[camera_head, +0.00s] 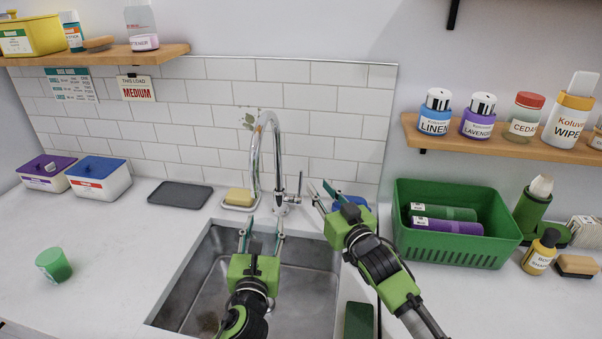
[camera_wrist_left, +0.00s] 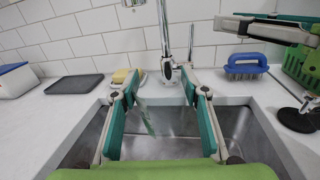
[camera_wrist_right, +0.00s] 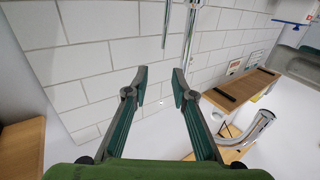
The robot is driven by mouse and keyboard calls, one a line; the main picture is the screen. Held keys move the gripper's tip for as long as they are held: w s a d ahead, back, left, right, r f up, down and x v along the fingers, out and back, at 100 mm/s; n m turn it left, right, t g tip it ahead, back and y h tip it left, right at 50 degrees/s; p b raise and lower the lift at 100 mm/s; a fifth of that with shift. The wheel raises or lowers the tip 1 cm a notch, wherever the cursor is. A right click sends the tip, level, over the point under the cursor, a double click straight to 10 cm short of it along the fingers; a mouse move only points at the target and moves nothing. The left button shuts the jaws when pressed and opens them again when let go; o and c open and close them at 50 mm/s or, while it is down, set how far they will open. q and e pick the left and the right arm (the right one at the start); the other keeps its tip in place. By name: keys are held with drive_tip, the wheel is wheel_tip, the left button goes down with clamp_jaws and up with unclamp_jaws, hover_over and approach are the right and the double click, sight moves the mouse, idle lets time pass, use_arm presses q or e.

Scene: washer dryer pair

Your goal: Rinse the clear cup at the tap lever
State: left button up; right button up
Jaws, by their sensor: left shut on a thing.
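My left gripper (camera_head: 263,228) is over the sink under the tap spout. Its fingers are closed around the clear cup (camera_wrist_left: 149,119), which shows only as a faint see-through shape between them in the left wrist view. The chrome tap (camera_head: 256,160) arches above it. The tap lever (camera_head: 299,185) stands upright on the right of the tap. My right gripper (camera_head: 320,190) is just right of the lever with its fingers apart and nothing between them. In the right wrist view the lever (camera_wrist_right: 190,40) is beyond the fingertips. I cannot tell whether water runs.
The steel sink (camera_head: 190,290) lies below. A yellow sponge (camera_head: 238,196) on a dish sits left of the tap. A blue brush (camera_wrist_left: 245,66) lies right of it. A green basket (camera_head: 450,250) stands right of my right arm. A green cup (camera_head: 53,265) is on the left counter.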

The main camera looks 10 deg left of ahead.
sight(302, 174)
drive_tip(key=shift+a+f+x, duration=0.1)
drive_tip(key=shift+f+x, duration=0.2)
drive_tip(key=shift+x, duration=1.65)
drive_tip(key=shift+a+f+x, duration=0.1)
drive_tip(key=shift+f+x, duration=0.15)
drive_tip(key=shift+x, duration=1.7)
drive_tip(key=shift+a+f+x, duration=0.1)
drive_tip(key=shift+f+x, duration=0.2)
drive_tip(key=shift+x, duration=1.7)
drive_tip(key=shift+s, duration=0.15)
clamp_jaws()
